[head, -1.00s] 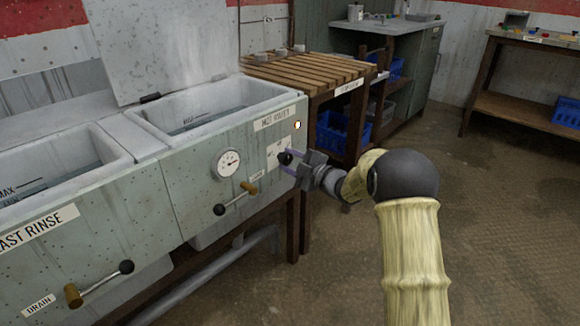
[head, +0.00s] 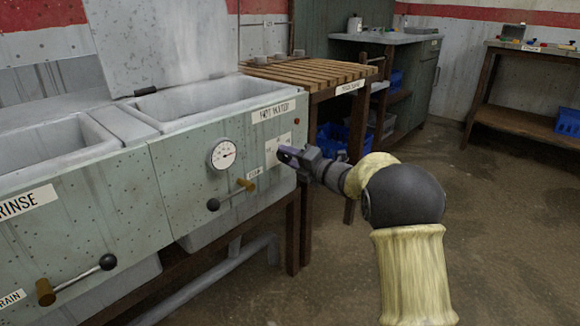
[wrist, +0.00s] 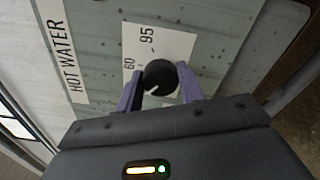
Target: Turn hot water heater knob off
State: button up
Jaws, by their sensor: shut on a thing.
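The hot water heater knob (wrist: 160,76) is round and black, with a light pointer mark on its face. It sits on a white dial plate (wrist: 158,45) marked 60 and 95, on the front panel of the tank labelled HOT WATER (head: 273,112). My gripper (wrist: 160,88) has its two purple fingers on either side of the knob, shut on it. In the head view my gripper (head: 287,153) reaches the panel from the right and hides the knob. A small indicator lamp (head: 297,121) above the plate looks dark red.
A round gauge (head: 222,154) and a drain lever (head: 232,194) sit left of the knob. A slatted wooden table (head: 310,72) stands behind the tank's right end. The floor to the right is open.

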jog(key=shift+f+n+b, duration=0.15)
jog(key=shift+n+b, duration=0.4)
jog(key=shift+n, duration=0.25)
jog(key=o, duration=1)
jog(key=shift+s+d, duration=0.1)
jog(key=shift+d, duration=0.05)
jog(key=p+v, duration=0.6)
jog(key=v, duration=1.1)
jog(key=shift+s, duration=0.1)
